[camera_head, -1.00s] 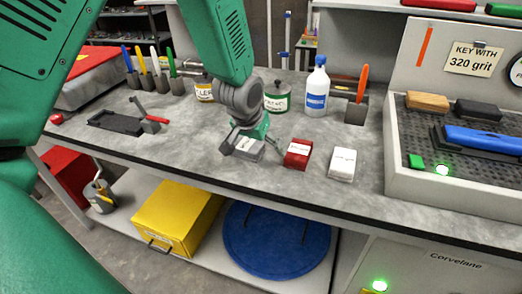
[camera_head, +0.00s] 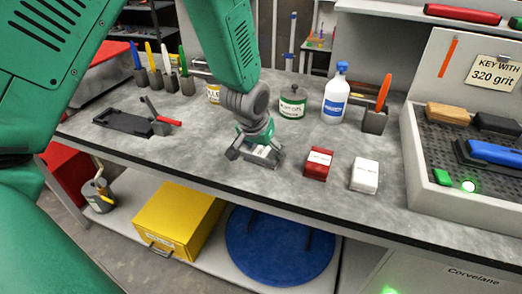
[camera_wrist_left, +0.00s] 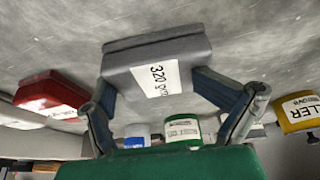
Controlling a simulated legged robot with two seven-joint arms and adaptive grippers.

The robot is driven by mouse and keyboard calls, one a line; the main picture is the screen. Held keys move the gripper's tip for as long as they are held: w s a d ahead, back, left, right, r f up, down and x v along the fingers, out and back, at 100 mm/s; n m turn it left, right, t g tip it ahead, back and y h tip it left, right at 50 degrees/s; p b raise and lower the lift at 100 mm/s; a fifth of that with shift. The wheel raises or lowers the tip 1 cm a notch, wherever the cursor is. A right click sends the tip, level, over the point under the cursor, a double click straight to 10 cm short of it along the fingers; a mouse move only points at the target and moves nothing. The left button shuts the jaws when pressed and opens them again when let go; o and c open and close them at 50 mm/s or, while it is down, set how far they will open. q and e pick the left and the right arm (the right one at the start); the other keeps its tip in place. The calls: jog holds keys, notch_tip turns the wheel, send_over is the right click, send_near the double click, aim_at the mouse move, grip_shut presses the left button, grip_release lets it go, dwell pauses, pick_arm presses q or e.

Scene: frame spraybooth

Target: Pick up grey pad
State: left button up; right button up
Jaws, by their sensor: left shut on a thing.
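The grey pad (camera_head: 264,153) is a small block with a white label, at the middle of the grey bench top in the head view. In the left wrist view the grey pad (camera_wrist_left: 190,47) shows its "320 grit" label. My left gripper (camera_head: 256,157) is shut on it, with one finger at each side; the fingers (camera_wrist_left: 172,95) also show in the wrist view. I cannot tell whether the pad touches the bench or is slightly above it. My right gripper is not in view.
A red block (camera_head: 318,163) and a white block (camera_head: 364,175) lie to the right of the pad. Behind stand a green-labelled tin (camera_head: 292,103), a white bottle (camera_head: 335,95) and an orange-handled tool (camera_head: 383,92). A grey tray (camera_head: 455,205) is at the right. A black tool holder (camera_head: 124,122) lies left.

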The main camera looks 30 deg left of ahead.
aim_at(263, 149)
pick_arm(q)
jog(key=shift+d+r, duration=0.25)
jog(key=shift+r, duration=0.4)
jog(key=c, duration=0.9)
jog(key=r, duration=0.4)
jog(key=r+p, duration=0.1)
jog(key=r, duration=0.1)
jog(key=shift+s+d+r, duration=0.1)
jog(key=shift+d+r, duration=0.25)
jog(key=shift+r, duration=0.05)
grip_shut()
jog(key=shift+a+r, duration=0.1)
jog(key=shift+r, duration=0.2)
jog(key=shift+a, duration=0.45)
jog(key=o, duration=1.4)
grip_release()
jog(key=shift+d+r, duration=0.1)
jog(key=o, duration=0.3)
jog(key=shift+d, duration=0.25)
